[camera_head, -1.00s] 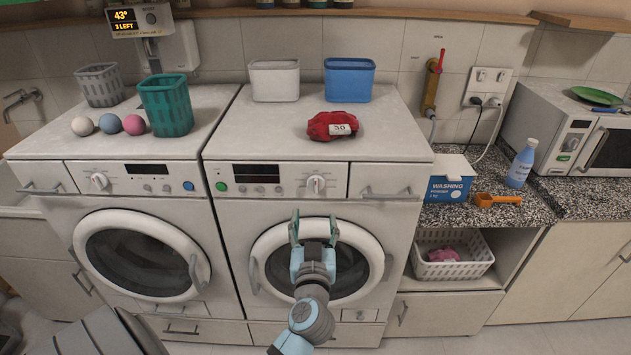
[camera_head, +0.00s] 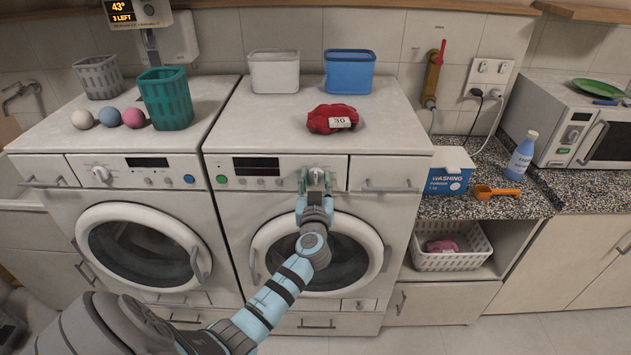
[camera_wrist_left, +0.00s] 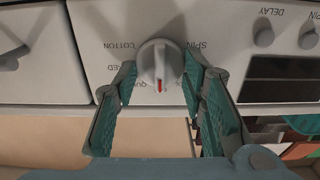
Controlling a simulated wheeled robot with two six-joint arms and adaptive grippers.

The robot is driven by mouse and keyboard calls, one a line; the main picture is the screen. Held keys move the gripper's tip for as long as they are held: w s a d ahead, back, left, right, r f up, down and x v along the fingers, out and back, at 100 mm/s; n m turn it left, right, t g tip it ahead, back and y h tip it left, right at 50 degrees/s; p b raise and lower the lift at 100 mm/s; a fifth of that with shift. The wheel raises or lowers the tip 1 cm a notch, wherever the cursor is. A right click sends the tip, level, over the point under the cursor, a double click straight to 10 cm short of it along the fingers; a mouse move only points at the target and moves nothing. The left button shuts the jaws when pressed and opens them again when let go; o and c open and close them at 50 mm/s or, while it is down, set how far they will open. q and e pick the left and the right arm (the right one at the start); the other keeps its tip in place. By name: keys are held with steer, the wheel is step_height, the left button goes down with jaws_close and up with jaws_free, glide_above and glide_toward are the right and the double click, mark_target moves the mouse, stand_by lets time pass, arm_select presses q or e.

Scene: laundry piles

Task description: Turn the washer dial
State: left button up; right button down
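The right washer (camera_head: 232,222) has a round white dial (camera_head: 317,174) on its panel, right of the dark display. My left gripper (camera_head: 315,181) is at this dial, coming from below. In the left wrist view the dial (camera_wrist_left: 159,62) shows a red mark pointing down in the picture, with labels such as COTTON and SPIN around it. The two teal-padded fingers of my left gripper (camera_wrist_left: 160,75) stand open, one on each side of the dial, with narrow gaps beside the knob. My right gripper is not in view.
A red cloth (camera_head: 330,119) with a tag reading 30 lies on this washer, before a white bin (camera_head: 274,74) and a blue bin (camera_head: 349,74). The left washer (camera_head: 60,200) has its own dial (camera_head: 102,174). A drawer handle is right of the gripper.

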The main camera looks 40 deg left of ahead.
arm_select(q)
steer(key=c, duration=0.4)
